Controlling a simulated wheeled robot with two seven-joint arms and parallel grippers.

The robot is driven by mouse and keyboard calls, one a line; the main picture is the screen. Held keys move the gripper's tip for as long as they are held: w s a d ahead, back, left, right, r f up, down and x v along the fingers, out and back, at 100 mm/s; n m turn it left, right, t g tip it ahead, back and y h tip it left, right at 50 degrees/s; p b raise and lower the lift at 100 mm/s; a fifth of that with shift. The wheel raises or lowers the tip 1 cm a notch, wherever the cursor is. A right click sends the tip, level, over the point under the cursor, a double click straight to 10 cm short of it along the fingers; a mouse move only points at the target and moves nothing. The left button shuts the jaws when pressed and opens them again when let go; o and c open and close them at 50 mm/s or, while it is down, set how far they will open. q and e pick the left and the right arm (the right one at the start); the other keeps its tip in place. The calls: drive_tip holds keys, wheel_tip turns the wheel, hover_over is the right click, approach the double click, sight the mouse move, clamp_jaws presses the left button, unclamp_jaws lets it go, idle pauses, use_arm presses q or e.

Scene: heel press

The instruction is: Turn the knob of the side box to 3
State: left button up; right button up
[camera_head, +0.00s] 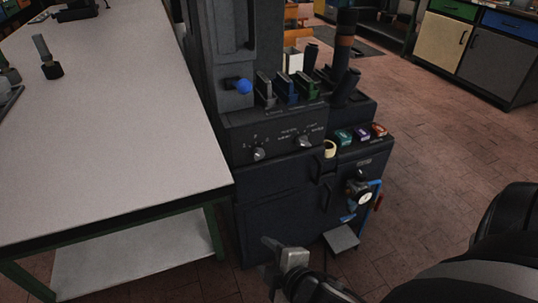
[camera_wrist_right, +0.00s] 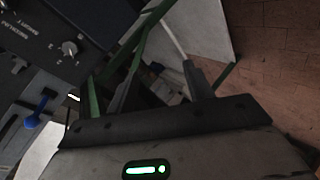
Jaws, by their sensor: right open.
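A dark box with a sloped front panel (camera_head: 282,149) sits on the side of the press beside the table. Its left knob (camera_head: 258,153) has small digits around it, and its right knob (camera_head: 305,141) has word labels. The numbered knob also shows in the right wrist view (camera_wrist_right: 70,47). I cannot read which digit its pointer is on. My right gripper (camera_head: 279,252) is open and empty, low in front of the machine, below and apart from the knobs. Its fingers show in the right wrist view (camera_wrist_right: 160,82) with nothing between them. My left gripper is out of view.
A pale table (camera_head: 110,130) with green legs stands close on the left. Above the panel are a blue ball knob (camera_head: 243,87) and several levers. The brick floor on the right is mostly open.

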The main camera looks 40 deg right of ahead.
drive_tip(key=w+d+r+n+t+h+b, duration=0.25)
drive_tip(key=d+n, duration=0.35)
drive_tip(key=n, duration=0.4)
drive_tip(key=n+t+h, duration=0.2)
drive_tip(key=n+t, duration=0.1)
drive_tip(key=n, duration=1)
approach(260, 156)
drive_tip(key=shift+y, duration=0.25)
drive_tip(key=x, duration=0.8)
drive_tip(key=shift+w+d, duration=0.15)
drive_tip(key=shift+w, duration=0.05)
drive_tip(key=c, duration=1)
